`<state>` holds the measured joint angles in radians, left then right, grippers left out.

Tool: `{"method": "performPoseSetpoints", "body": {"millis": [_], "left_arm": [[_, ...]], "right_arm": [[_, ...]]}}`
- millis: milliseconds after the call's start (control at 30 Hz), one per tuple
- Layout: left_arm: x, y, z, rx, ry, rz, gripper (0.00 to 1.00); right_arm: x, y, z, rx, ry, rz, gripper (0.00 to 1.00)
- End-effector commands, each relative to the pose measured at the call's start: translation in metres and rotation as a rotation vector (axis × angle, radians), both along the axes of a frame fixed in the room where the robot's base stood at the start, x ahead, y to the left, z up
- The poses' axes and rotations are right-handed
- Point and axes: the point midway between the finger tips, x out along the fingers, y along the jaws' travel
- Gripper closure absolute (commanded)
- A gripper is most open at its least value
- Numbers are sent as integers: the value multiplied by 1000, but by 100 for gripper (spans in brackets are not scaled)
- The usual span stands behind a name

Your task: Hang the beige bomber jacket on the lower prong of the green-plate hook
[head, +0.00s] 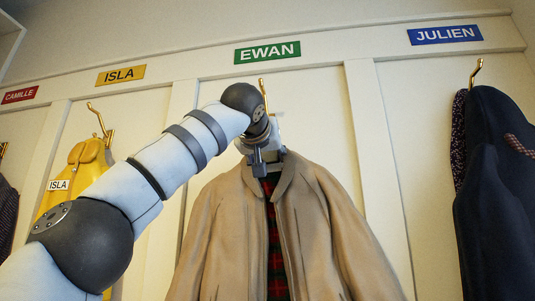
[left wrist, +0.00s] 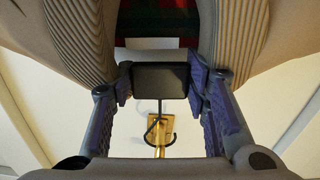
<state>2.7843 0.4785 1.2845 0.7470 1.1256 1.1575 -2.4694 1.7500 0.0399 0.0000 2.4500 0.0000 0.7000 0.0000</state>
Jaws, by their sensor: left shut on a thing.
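The beige bomber jacket (head: 310,215), with a red plaid lining, hangs upright below my left gripper (head: 264,160). In the left wrist view the fingers are shut on a dark block (left wrist: 160,78) at the jacket's collar, with a thin dark hanger hook (left wrist: 160,118) sticking out of it. The green plate (head: 267,52) reads EWAN. The brass hook (head: 262,90) below it is partly hidden by my wrist; it also shows in the left wrist view (left wrist: 158,148), behind the hanger hook. I cannot tell whether they touch. My right gripper is not in view.
A yellow raincoat (head: 78,170) hangs left under the yellow ISLA plate (head: 121,75). Dark coats (head: 500,200) hang right under the blue JULIEN plate (head: 445,35). Raised vertical strips divide the wall panels. The panel right of the jacket's shoulder is clear.

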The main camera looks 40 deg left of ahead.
Motion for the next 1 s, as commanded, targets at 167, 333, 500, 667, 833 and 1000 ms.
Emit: {"method": "performPoseSetpoints", "body": {"millis": [167,333,500,667,833,1000], "left_arm": [[-1,0,2,1,-4,-1,100],[-1,0,2,1,-4,-1,100],[-1,0,2,1,-3,-1,51],[-1,0,1,0,-2,0,34],[0,0,0,-1,1,1,34],[-13,-7,2,2,-1,-1,34]], "right_arm": [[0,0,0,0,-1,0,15],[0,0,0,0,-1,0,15],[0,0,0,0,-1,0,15],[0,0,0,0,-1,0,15],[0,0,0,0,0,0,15],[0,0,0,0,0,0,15]]}}
